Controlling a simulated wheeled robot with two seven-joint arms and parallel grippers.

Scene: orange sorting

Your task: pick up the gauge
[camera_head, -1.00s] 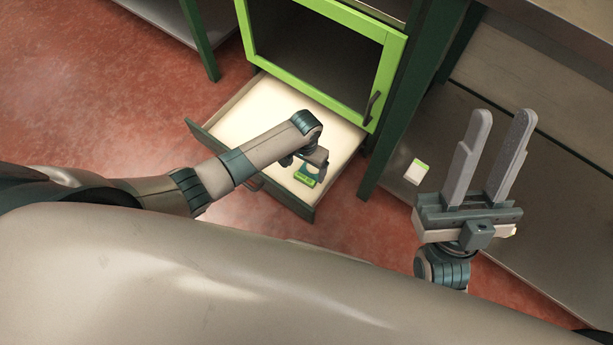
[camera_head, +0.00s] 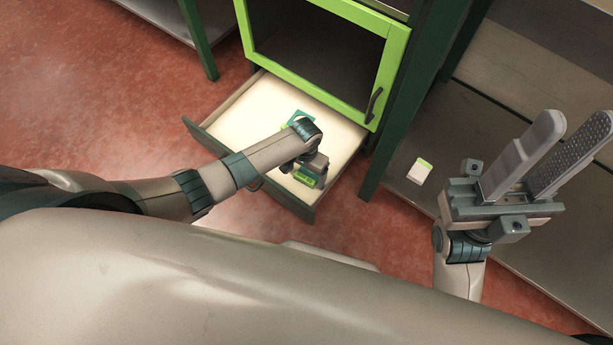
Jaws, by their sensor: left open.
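An open drawer (camera_head: 228,124) with a pale inside holds a flat teal-green piece (camera_head: 300,116) and a small bright green item (camera_head: 304,179). I cannot tell for sure which of these is the gauge. My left gripper (camera_head: 308,172) is over the drawer, pointing down, close to the bright green item. Its fingers are mostly hidden by its own wrist, and I see nothing held in it. My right gripper (camera_head: 552,150) is at the right, with its two long fingers apart and nothing between them.
A bright green framed cabinet door (camera_head: 391,75) with a dark handle stands above the drawer. A small white and green box (camera_head: 420,171) lies on the grey surface (camera_head: 400,195) at the right. Dark green posts flank the drawer. Red floor is open at the left.

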